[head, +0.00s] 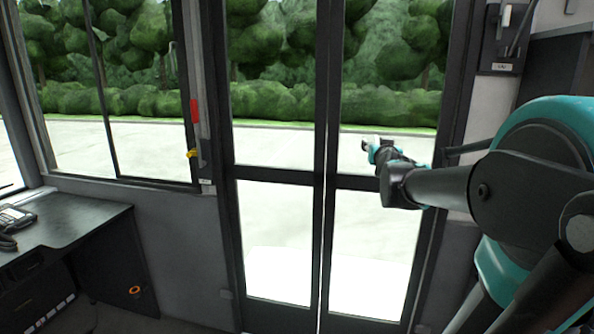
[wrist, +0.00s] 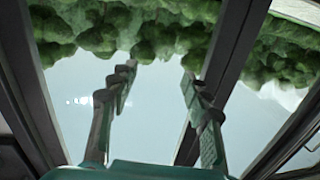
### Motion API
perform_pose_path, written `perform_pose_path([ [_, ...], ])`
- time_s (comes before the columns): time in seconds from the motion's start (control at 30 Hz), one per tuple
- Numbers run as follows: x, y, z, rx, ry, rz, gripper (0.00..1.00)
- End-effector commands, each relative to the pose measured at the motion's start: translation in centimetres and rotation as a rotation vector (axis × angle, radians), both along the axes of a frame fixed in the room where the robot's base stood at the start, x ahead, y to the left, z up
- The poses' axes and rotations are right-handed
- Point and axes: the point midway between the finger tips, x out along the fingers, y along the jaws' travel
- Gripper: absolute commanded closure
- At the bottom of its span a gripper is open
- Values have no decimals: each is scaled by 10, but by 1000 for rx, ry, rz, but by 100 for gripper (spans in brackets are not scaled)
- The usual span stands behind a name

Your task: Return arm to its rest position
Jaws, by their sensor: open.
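My arm reaches in from the right in the head view, teal and dark grey, stretched out in front of the glass double door (head: 323,190). My gripper (head: 368,145) is at its far end, small in this view, before the right door panel. In the wrist view my gripper (wrist: 157,85) shows two dark fingers spread well apart, with nothing between them. Behind the fingers are door glass, a dark frame bar and green trees. Whether the fingertips touch the glass cannot be told.
A dark desk (head: 75,225) with a phone (head: 15,218) stands at the left. A red-handled item (head: 195,112) hangs on the pillar left of the door. A dark wall-mounted device (head: 505,40) is at the upper right. The space before the left door panel is clear.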

Motion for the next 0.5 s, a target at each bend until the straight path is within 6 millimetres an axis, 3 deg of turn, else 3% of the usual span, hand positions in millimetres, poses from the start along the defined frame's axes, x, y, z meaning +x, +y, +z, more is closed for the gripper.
perform_pose_path([
  [0.03,-11,13,-31,3,73,37,52],
  [0.1,-28,28,-74,7,181,81,52],
  [0.27,-81,55,-168,14,431,150,52],
  [0.5,-190,70,-291,14,810,178,52],
])
